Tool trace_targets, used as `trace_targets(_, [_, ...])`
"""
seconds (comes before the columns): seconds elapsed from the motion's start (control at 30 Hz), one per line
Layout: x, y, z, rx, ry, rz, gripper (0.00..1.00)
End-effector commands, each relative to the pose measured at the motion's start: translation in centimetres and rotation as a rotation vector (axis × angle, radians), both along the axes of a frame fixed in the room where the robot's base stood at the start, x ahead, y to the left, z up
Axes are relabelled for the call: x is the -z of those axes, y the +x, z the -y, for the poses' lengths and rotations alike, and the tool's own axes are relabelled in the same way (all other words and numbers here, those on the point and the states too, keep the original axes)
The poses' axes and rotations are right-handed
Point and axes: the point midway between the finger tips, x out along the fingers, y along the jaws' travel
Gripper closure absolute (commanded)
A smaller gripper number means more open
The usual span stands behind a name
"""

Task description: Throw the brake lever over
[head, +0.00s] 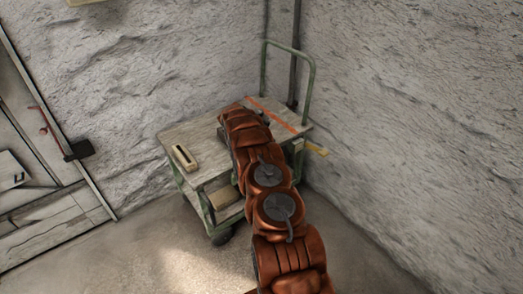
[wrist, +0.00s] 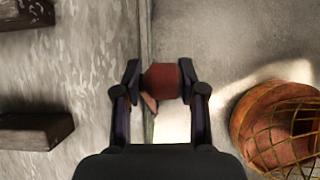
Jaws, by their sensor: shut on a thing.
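In the wrist view my gripper (wrist: 163,80) is shut on a dark red block-like piece, which looks like the grip of the brake lever (wrist: 161,82). One finger is on each side of it. A thin reddish strip shows just below the grip. The rest of the lever is hidden or cannot be made out. In the head view my copper-coloured arm reaches over the cart (head: 185,137), and my gripper and the lever cannot be made out there.
The cart has a green push handle (head: 312,75) and stands near the corner of rough pale walls. A pale slotted block (head: 184,157) lies on its top. A door with a red handle (head: 43,120) is at left. A round orange thing in wire mesh (wrist: 285,125) is at right.

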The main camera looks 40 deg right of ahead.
Motion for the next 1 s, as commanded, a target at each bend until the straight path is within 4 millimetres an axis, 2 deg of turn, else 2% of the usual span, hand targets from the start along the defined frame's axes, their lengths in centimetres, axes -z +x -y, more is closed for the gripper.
trace_targets(0.03, [1.2, -1.7, 0.4, 0.023, 0.014, -0.033, 1.0])
trace_targets(0.1, [1.2, -1.7, 0.4, 0.023, 0.014, -0.033, 1.0])
trace_targets(0.13, [1.2, -1.8, 0.4, 0.023, 0.014, -0.034, 0.57])
trace_targets(0.3, [1.0, -1.3, 0.3, 0.017, 0.01, -0.026, 0.4])
trace_targets(1.0, [-0.4, -0.3, -0.3, 0.003, 0.002, -0.006, 0.4])
